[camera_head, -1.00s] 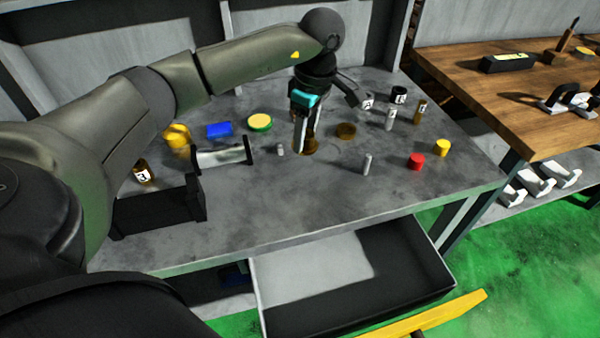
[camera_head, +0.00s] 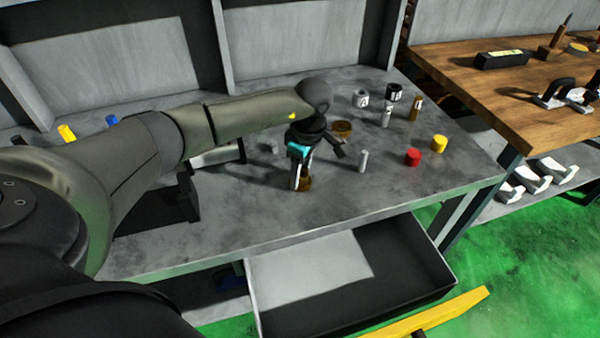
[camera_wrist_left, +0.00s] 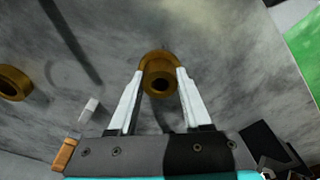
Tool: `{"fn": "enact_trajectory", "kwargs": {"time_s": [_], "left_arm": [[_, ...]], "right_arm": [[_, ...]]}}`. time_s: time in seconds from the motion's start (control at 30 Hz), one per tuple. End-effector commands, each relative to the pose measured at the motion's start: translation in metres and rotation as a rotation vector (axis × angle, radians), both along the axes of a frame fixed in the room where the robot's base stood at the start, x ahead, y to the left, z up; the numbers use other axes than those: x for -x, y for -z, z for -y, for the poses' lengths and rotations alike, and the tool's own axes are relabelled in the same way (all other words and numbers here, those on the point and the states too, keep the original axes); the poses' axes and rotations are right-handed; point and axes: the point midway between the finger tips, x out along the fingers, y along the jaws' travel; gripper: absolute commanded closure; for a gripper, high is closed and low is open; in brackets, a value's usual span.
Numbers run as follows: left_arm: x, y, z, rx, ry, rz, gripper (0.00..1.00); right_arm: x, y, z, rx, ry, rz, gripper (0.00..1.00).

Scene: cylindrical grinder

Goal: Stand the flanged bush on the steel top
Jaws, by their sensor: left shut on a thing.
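The flanged bush (camera_head: 306,184) is a brass-brown piece. My left gripper (camera_head: 302,182) points down and is shut on it, over the front middle of the grey steel top (camera_head: 245,215). In the left wrist view the bush (camera_wrist_left: 158,61) sits between the two pale fingertips (camera_wrist_left: 161,74), with its dark bore facing the camera. The fingers hide part of its sides. I cannot tell whether its underside touches the steel top. My right gripper is not in view.
A second brass ring (camera_head: 342,129) lies behind the gripper. A grey pin (camera_head: 363,161), red cylinder (camera_head: 412,157) and yellow cylinder (camera_head: 439,144) stand to the right. Labelled parts (camera_head: 394,92) stand at the back. An open drawer (camera_head: 400,270) juts out in front. Steel around the bush is clear.

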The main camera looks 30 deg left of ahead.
Motion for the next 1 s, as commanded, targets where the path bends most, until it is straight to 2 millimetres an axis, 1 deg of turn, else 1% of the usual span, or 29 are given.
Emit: {"fn": "enact_trajectory", "kwargs": {"time_s": [0.2,0.23,0.47,0.7,0.8,0.87,0.97,1.0], "left_arm": [[0.000,0.003,0.000,0.000,-0.001,0.002,1.00],[0.000,0.003,0.000,0.000,-0.001,0.000,0.48],[0.000,0.002,0.000,0.000,-0.001,0.000,0.22],[0.000,0.002,0.000,0.000,-0.001,-0.001,0.21],[0.000,-0.001,0.000,0.000,-0.001,0.000,0.21],[-0.001,-0.008,0.000,0.000,-0.001,0.003,0.21],[-0.001,-0.026,0.002,0.000,-0.001,0.004,0.21],[-0.001,-0.035,0.003,0.001,0.001,0.005,0.21]], "right_arm": [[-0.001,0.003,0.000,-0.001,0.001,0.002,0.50],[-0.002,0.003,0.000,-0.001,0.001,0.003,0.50],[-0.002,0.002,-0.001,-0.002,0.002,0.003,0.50],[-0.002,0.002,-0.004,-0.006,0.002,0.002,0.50],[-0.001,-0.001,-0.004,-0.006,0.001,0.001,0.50],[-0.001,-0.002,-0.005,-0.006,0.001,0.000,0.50],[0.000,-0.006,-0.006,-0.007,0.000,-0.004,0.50],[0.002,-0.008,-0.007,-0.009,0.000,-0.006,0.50]]}}
